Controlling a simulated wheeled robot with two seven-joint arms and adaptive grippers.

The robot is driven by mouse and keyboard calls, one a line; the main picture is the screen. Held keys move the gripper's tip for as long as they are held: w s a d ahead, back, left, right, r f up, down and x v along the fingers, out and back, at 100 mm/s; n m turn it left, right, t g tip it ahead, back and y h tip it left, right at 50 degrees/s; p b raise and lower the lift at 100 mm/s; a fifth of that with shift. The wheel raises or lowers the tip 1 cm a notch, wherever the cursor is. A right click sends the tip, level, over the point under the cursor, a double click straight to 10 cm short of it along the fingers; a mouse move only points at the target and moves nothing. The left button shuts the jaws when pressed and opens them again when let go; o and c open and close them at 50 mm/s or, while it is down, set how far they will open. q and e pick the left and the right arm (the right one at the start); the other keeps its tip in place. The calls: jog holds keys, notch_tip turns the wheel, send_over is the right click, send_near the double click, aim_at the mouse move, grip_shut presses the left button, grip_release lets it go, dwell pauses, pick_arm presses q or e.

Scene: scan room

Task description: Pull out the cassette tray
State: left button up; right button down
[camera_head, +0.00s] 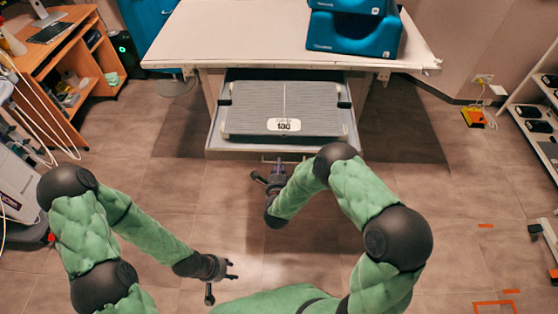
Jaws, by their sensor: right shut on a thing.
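The cassette tray (213,140) is a light drawer under the white table, standing out from the table's front. A grey ribbed cassette (260,98) with a white label reading 100 lies in it. My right gripper (278,164) is at the middle of the tray's front edge, shut on the tray's handle (270,160); the fingers are small and partly hidden by the wrist. My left gripper (221,280) is low over the floor, well in front of the tray, with its fingers spread and empty.
The white table (230,35) carries blue cases (355,33) at the back right. A wooden desk (60,60) stands at left and a shelf (535,110) at right. The floor in front of the tray is clear around my arms.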

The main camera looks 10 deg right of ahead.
dwell(0.3)
jog(key=c, duration=1.2)
grip_release()
jog(key=shift+s, duration=0.1)
jog(key=v, duration=1.1)
jog(key=shift+s+a, duration=0.15)
jog(key=shift+s, duration=0.2)
